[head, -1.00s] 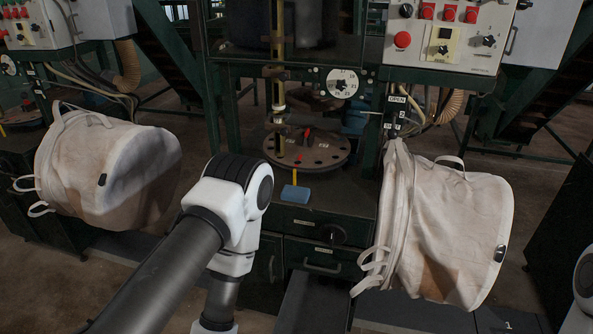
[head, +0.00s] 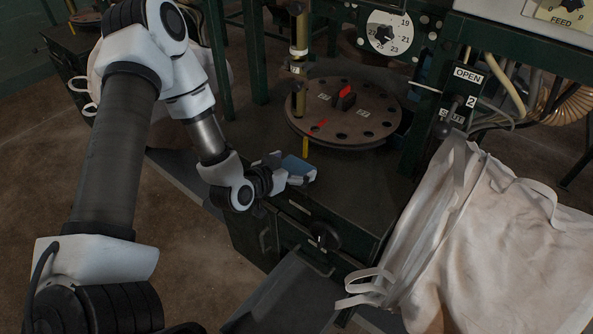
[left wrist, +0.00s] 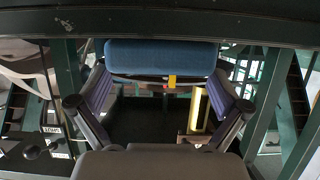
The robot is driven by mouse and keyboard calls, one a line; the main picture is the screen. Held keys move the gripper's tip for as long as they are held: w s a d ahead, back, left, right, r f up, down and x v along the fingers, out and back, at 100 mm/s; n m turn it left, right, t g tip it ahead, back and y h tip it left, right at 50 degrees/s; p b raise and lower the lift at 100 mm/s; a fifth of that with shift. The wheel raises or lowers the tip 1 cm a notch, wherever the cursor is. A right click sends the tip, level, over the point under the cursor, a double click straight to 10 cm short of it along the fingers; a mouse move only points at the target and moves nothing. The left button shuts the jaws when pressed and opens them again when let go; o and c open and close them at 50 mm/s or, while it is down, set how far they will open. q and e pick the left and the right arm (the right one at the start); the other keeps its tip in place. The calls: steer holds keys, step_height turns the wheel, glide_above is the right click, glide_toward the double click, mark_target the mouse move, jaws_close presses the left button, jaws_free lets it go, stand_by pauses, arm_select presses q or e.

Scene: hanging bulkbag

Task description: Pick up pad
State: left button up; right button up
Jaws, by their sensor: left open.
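The blue pad (head: 299,167) lies near the edge of the dark green machine bench, in front of the round plate. In the left wrist view the pad (left wrist: 160,56) fills the upper middle as a wide blue block. My left gripper (head: 288,171) is open at the pad's near left side, with its fingers spread toward it. In the left wrist view the fingers of the left gripper (left wrist: 158,88) stand left and right of the pad's near edge. I cannot tell whether they touch it. My right gripper is not in view.
A round plate with holes (head: 345,112) stands just behind the pad, with a yellow post (head: 298,60) at its left. A pale fabric bag (head: 500,245) hangs at the right. A drawer knob (head: 325,236) juts from the bench front. Another bag is partly hidden behind my left arm.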

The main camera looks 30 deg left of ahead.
mark_target(301, 162)
arm_select(q)
steer(key=x, duration=0.3)
steer(key=shift+w+f, duration=0.15)
steer(key=shift+f, duration=0.05)
steer(key=shift+c, duration=0.7)
steer(key=c, duration=0.6)
steer(key=shift+o, duration=0.2)
steer(key=shift+r, duration=0.2)
